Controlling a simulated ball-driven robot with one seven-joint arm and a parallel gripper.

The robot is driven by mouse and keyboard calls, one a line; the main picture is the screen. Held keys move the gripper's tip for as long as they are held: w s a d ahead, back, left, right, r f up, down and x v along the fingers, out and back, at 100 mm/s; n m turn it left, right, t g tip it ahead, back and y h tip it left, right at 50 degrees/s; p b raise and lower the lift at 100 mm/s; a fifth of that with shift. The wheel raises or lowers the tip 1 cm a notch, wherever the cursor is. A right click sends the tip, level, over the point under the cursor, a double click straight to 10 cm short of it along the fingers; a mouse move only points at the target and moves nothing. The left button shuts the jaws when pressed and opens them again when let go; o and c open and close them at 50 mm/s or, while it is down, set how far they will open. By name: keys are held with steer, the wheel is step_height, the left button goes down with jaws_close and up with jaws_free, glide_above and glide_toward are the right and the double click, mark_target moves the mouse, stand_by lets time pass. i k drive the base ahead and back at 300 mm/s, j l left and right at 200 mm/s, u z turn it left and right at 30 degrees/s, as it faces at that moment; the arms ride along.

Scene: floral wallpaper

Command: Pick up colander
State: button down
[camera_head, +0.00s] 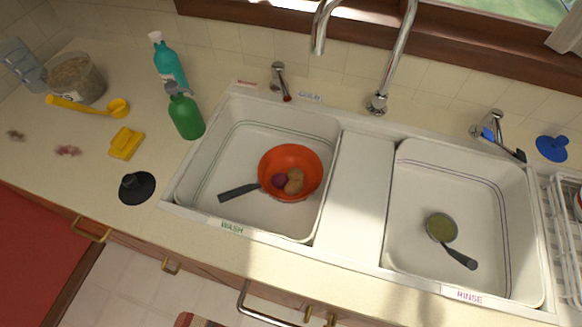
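An orange round bowl (308,163), which looks like the colander, sits in the left sink basin (228,150) labelled WASH. It holds a brown potato-like item (294,181) and a small purple round item (280,180). I cannot make out holes in it. A dark grey handle (238,192) sticks out at its lower left; I cannot tell whether it belongs to the bowl or to something beneath it. A small round strainer or pan (441,227) with a dark handle lies in the right basin (415,185) labelled RINSE. My gripper is not in view.
A tall faucet (379,95) rises behind the divider (352,190). Green (185,115) and teal (168,65) bottles, a yellow sponge-like item (126,143) and a black stopper (137,187) stand left of the sink. A white dish rack (562,230) is at the right.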

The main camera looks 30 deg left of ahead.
mark_target(281, 158)
steer(key=j+u, duration=0.15)
steer(key=u, duration=0.2)
steer(key=j+u, duration=0.2)
steer(key=u, duration=0.15)
steer(key=j+u, duration=0.3)
steer(key=l, duration=0.25)
